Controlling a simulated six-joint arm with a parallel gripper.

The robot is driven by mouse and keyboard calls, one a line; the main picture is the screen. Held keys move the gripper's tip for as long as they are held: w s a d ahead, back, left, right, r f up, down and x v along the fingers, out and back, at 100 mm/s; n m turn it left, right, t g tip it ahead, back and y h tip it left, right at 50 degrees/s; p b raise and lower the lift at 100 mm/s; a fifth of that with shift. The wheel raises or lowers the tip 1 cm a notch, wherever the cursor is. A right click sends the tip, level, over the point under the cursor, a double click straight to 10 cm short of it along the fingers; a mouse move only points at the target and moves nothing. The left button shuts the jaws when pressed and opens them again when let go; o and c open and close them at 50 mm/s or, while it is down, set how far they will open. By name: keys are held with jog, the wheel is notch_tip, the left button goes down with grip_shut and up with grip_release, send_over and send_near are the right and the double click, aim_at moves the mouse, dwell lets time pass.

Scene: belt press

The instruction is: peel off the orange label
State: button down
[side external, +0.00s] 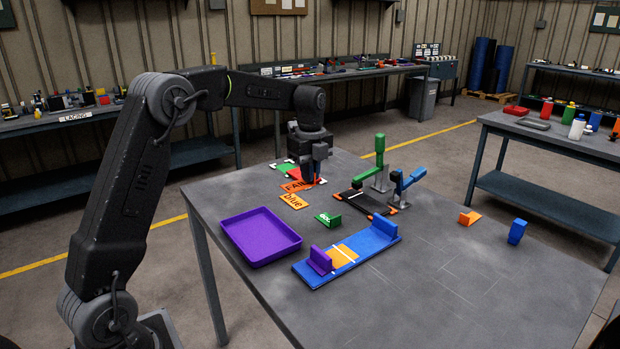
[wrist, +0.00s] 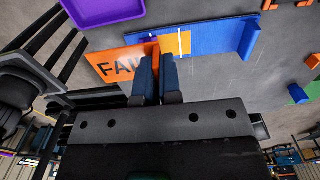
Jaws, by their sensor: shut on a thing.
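The orange label (wrist: 117,62), with dark letters that start "FA", sticks out to the left of my fingers in the wrist view. In the side view the orange label (side external: 296,186) lies low at the back left of the table, partly hidden by my gripper (side external: 312,180). In the wrist view my gripper (wrist: 155,75) is shut on the label's right edge. I cannot tell whether the label touches the table. A yellow-orange card reading "blue" (side external: 294,201) lies in front of it. Green and orange pieces (side external: 282,169) lie behind it.
A purple tray (side external: 238,236) stands at the front left. A blue base (side external: 376,250) with a purple block (side external: 320,261) lies beside it.

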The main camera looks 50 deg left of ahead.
jog(key=shift+r, duration=2.65)
